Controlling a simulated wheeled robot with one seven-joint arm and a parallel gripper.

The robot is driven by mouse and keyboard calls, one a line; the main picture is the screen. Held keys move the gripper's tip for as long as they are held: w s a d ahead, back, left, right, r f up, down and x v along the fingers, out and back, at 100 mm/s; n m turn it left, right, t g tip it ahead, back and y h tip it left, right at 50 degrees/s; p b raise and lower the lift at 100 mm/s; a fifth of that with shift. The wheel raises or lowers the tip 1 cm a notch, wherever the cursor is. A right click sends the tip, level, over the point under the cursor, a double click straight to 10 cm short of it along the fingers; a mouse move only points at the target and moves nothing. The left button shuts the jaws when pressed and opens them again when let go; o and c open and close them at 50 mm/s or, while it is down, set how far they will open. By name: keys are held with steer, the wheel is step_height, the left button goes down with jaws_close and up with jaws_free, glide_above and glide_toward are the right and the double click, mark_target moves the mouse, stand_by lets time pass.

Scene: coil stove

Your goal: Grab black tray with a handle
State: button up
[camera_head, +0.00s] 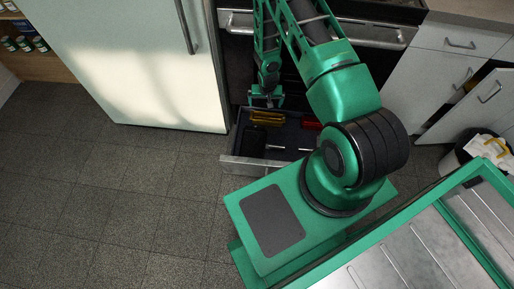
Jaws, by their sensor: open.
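My gripper (266,101) is open and hangs over the back of an open drawer (248,166) under the stove. A dark, flat shape (244,136) lies in the left part of the drawer. It may be the black tray, but it is too small and dark to make out a handle. A thin pale strip (275,148) lies to its right. My gripper is above and behind the dark shape, near a yellow item (267,118). I cannot tell whether the fingers touch anything. My arm hides the right part of the drawer.
A red item (311,123) lies in the drawer beside my arm. A pale fridge (130,60) stands close on the left. White cabinets (435,75), one door (468,108) ajar, and a bin (480,145) are at right. The tiled floor (120,200) at left is clear.

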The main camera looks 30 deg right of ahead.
steer(key=m, duration=0.1)
glide_toward(275, 146)
steer(key=shift+g, duration=0.3)
steer(key=x, duration=0.8)
steer(key=shift+w+f, duration=0.25)
steer(key=shift+f, duration=0.05)
steer(key=c, duration=1.2)
steer(key=shift+d+r, duration=0.1)
